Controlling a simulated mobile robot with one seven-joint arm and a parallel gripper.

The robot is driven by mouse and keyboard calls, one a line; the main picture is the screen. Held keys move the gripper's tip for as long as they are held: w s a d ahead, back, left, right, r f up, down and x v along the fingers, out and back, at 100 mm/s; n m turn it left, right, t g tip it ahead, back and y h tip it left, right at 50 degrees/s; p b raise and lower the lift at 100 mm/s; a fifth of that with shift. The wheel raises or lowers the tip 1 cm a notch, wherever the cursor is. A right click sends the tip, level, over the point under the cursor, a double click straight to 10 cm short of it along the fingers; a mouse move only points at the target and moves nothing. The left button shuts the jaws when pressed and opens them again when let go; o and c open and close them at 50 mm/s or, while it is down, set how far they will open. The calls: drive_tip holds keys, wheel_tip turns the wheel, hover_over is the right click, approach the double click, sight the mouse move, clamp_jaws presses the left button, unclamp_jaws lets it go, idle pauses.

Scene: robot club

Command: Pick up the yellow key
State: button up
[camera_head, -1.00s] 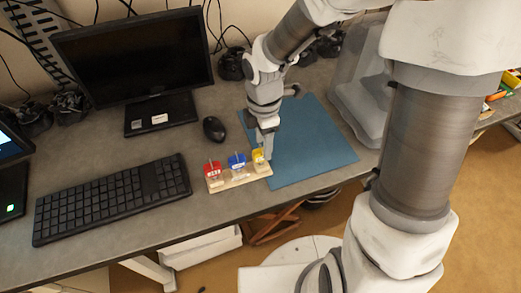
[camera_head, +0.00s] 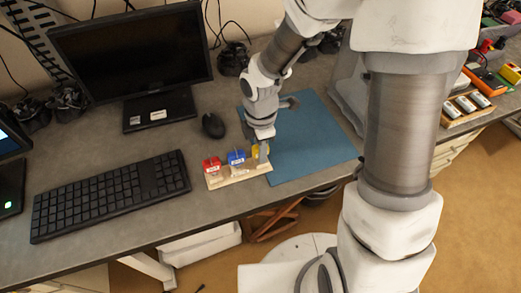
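The yellow key (camera_head: 255,152) stands at the right end of a small wooden holder (camera_head: 225,181) near the desk's front edge. My gripper (camera_head: 263,155) is right at the yellow key and covers most of it. Its fingers are small here, and I cannot tell whether they are open or shut on the key. A blue key (camera_head: 236,158) stands in the middle of the holder and a red key (camera_head: 212,166) at its left end.
A blue mat (camera_head: 308,145) lies right of the holder. A black keyboard (camera_head: 110,195), a mouse (camera_head: 213,125) and a monitor (camera_head: 135,60) stand to the left and behind. A clear grey box (camera_head: 350,90) stands right of the mat.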

clamp_jaws()
drive_tip(key=shift+r, duration=0.55)
drive_tip(key=r, duration=0.3)
drive_tip(key=shift+s+d+r+p, duration=0.25)
drive_tip(key=shift+s+r+p, duration=0.1)
drive_tip(key=shift+p, duration=0.05)
drive_tip(key=s+d+r+p, duration=0.2)
drive_tip(key=s+d+r, duration=0.2)
drive_tip(key=s, duration=0.5)
drive_tip(key=shift+s+d+r, duration=0.3)
drive_tip(key=shift+s+r, duration=0.1)
drive_tip(key=shift+r, duration=0.7)
